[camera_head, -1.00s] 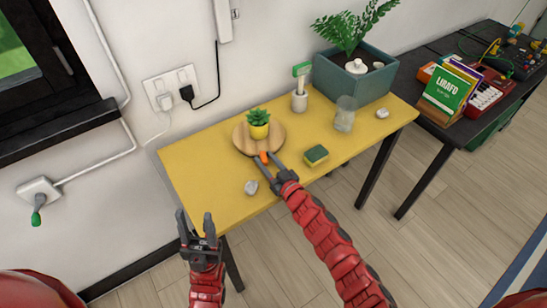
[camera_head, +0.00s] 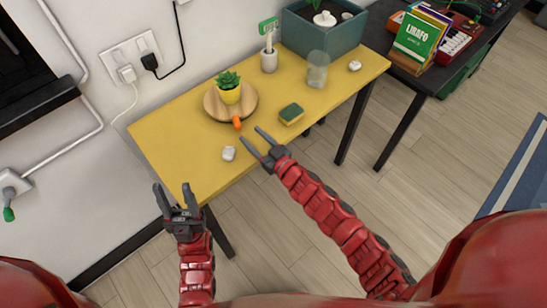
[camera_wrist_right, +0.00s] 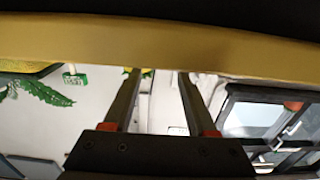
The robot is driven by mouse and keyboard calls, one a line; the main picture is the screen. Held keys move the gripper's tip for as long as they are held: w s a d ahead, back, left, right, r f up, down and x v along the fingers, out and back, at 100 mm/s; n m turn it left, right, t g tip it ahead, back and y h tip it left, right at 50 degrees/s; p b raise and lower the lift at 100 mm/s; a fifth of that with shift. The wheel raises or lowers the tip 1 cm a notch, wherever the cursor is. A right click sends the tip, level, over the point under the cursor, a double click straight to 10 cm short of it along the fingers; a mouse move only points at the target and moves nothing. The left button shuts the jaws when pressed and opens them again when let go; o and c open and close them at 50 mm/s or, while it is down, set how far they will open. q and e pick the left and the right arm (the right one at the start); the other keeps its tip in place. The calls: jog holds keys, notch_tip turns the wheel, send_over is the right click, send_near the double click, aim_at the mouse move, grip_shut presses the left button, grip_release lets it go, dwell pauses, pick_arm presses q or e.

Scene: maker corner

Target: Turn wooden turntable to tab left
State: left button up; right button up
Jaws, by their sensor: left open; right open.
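The round wooden turntable (camera_head: 213,109) lies on the yellow table (camera_head: 172,146) in the head view. A yellow pot with a green plant (camera_head: 229,94) stands on it. Its orange tab (camera_head: 237,124) points toward the table's front edge, slightly to the right. My right gripper (camera_head: 250,134) is open and empty, in front of and right of the tab, apart from it. Its fingers also show in the right wrist view (camera_wrist_right: 155,80), but the tab cannot be made out there. My left gripper (camera_head: 171,187) is open and empty, in front of the table's left part.
A white lump (camera_head: 228,153) lies near the front edge, left of my right gripper. A sponge (camera_head: 291,113) is to the right of the turntable. A glass (camera_head: 317,70), a small holder (camera_head: 269,60) and a blue-green planter (camera_head: 325,35) stand further back and right.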

jog(key=v, duration=0.9)
jog(key=shift+s+b, duration=0.4)
jog(key=shift+b, duration=0.05)
jog(key=shift+d, duration=0.1)
